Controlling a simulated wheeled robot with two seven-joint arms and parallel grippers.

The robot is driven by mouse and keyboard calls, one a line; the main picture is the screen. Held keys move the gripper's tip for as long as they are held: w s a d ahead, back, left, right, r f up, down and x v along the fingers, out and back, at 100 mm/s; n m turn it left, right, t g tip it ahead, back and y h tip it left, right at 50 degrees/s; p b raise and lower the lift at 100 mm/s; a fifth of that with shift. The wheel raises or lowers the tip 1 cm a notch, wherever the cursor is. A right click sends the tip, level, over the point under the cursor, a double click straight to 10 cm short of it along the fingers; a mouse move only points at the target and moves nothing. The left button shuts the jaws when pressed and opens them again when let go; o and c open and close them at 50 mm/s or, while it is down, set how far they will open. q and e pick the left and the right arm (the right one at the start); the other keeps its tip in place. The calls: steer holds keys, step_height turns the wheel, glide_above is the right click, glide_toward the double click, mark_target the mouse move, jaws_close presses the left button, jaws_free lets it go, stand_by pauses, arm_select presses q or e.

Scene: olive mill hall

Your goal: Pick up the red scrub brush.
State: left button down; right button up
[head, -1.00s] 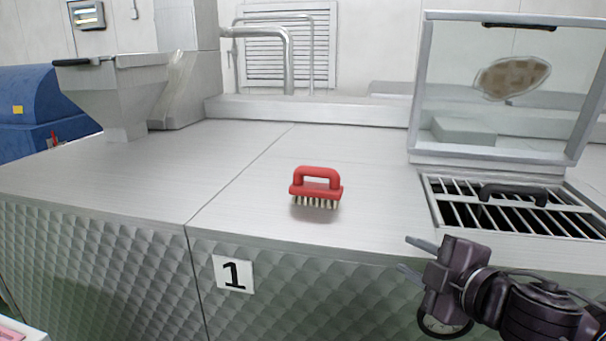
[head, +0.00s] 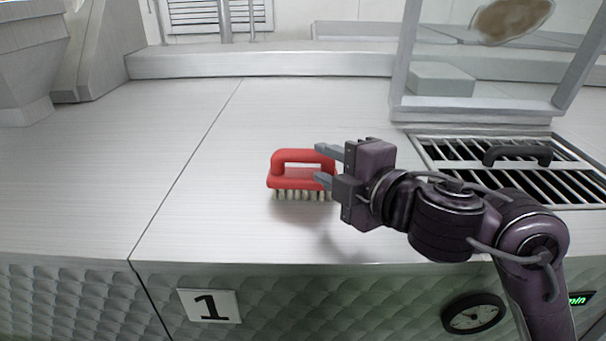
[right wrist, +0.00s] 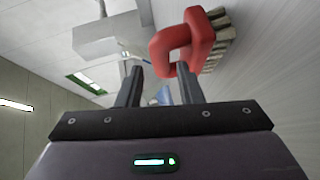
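The red scrub brush (head: 285,178) stands upright on the steel worktop in the head view, bristles down and arched handle on top. My right gripper (head: 322,163) is open at the brush's right end, its fingers pointing left toward the handle. In the right wrist view the brush (right wrist: 206,42) shows at the upper right, with its handle close to the tip of the right-hand finger of the gripper (right wrist: 160,80). I cannot tell whether that finger touches the handle. My left gripper is not in view.
The steel worktop (head: 90,180) is clear left of the brush. A gauge (head: 473,313) and a label (head: 209,306) are on the front panel.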

mark_target(309, 157)
steer(key=x, duration=0.3)
steer(key=shift+w+a, duration=0.1)
steer(key=shift+a, duration=0.35)
steer(key=shift+w+a+f, duration=0.1)
steer(key=shift+w+a, duration=0.25)
steer(key=shift+w, duration=0.25)
steer(key=shift+d, duration=0.1)
steer(key=c, duration=0.6)
jaws_close()
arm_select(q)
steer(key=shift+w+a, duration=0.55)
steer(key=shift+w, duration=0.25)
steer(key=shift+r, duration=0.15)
